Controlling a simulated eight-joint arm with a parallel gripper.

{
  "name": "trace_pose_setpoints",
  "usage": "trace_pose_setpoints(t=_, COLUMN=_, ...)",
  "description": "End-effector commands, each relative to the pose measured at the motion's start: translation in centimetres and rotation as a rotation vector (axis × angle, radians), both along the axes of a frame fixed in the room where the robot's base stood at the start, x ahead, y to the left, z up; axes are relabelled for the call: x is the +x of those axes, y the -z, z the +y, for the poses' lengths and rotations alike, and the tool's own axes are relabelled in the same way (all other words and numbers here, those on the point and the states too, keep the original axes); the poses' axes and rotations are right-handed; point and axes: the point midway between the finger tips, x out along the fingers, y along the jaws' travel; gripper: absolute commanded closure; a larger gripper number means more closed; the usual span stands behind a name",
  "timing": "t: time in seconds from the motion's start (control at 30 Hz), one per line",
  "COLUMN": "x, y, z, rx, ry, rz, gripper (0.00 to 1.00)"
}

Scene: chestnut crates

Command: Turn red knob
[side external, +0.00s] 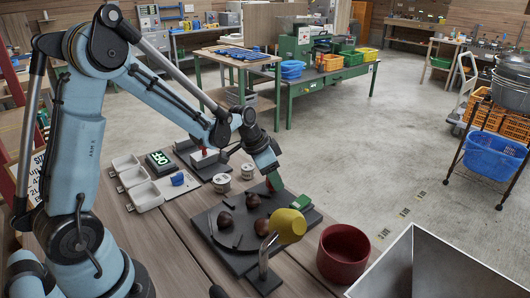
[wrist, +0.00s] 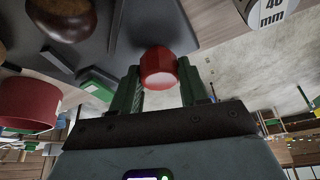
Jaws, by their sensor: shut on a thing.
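A faceted red knob (wrist: 158,68) sits between the green fingertips of my gripper (wrist: 160,84) in the wrist view, one finger against each side. In the side view my gripper (side external: 273,180) points down at the far edge of the dark board (side external: 233,258), and only a little of the red knob (side external: 268,186) shows beside the fingers. My gripper is shut on the knob. The knob's base is hidden, so I cannot tell how it meets the board.
Several brown chestnuts (side external: 224,220) lie on the board. A yellow cup-shaped part (side external: 290,226) on a stand is close in front of my gripper. A dark red bowl (side external: 343,253) and a grey metal bin (side external: 420,265) stand to the right. White trays (side external: 136,183) are at the left.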

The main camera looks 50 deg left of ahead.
Motion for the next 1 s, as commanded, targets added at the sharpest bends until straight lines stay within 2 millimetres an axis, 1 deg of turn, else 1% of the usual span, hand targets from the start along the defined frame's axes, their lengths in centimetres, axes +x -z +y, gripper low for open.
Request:
trace_pose_setpoints(t=0.2, x=-0.01, y=-0.01, z=0.01, rx=0.000, ry=0.031, rz=0.001, gripper=0.86)
trace_pose_setpoints(t=0.57, x=-0.02, y=0.01, z=0.01, rx=0.000, ry=0.033, rz=0.001, gripper=0.86)
trace_pose_setpoints(t=0.6, x=-0.03, y=0.01, z=0.01, rx=0.001, ry=0.032, rz=0.001, gripper=0.51)
trace_pose_setpoints(t=0.73, x=-0.02, y=0.01, z=0.01, rx=0.001, ry=0.032, rz=0.001, gripper=0.32)
trace_pose_setpoints(t=1.0, x=-0.01, y=-0.01, z=0.01, rx=0.001, ry=0.032, rz=0.001, gripper=0.31)
